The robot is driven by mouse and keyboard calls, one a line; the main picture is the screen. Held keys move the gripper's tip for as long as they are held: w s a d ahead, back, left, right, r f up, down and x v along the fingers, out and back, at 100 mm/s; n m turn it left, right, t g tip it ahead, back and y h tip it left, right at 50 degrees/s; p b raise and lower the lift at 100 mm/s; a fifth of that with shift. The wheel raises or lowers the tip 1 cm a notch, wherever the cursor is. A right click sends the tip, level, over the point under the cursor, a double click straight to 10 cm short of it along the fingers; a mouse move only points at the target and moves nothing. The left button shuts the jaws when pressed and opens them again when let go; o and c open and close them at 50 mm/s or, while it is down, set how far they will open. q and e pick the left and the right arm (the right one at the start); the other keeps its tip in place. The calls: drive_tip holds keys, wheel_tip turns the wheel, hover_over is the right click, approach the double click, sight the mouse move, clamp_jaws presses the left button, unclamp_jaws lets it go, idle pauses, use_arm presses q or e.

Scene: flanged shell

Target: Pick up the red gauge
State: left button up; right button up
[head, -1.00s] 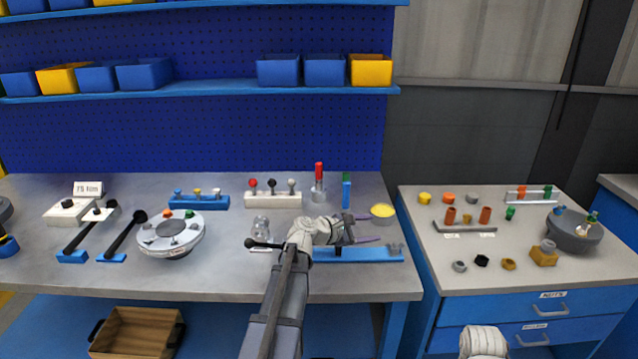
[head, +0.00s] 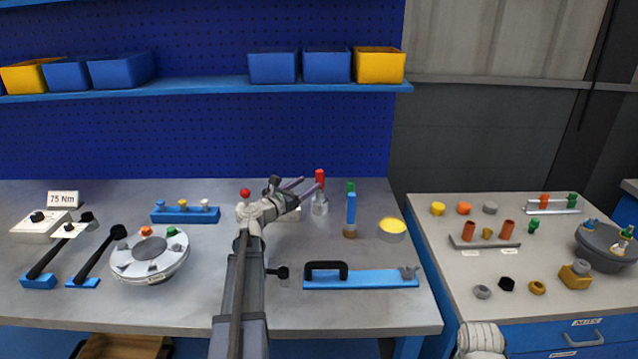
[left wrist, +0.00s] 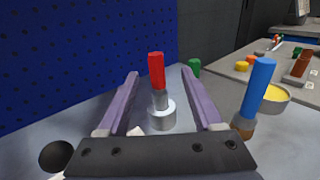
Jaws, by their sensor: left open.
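The red gauge (head: 320,180) stands upright, its red grip on top and its lower end in a round pale grey holder (head: 320,207) on the workbench. In the left wrist view the red gauge (left wrist: 156,72) rises between the two purple fingers, with a gap on each side. My left gripper (head: 311,184) is open and empty, reaching in low from the front left with its fingers pointing at the gauge. It also shows in the left wrist view (left wrist: 161,74). My right gripper is not seen.
A blue-handled gauge (head: 351,208) stands close to the right, with a green-topped piece (head: 350,187) behind it. A yellow-topped round container (head: 391,230) is farther right. A blue plate with a black handle (head: 375,279) lies in front. The blue pegboard rises behind.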

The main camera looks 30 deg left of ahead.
sight(317, 175)
use_arm(q)
drive_tip(key=shift+w+r, duration=0.1)
drive_tip(key=shift+w, duration=4.05)
drive_tip(key=shift+d, duration=0.1)
clamp_jaws()
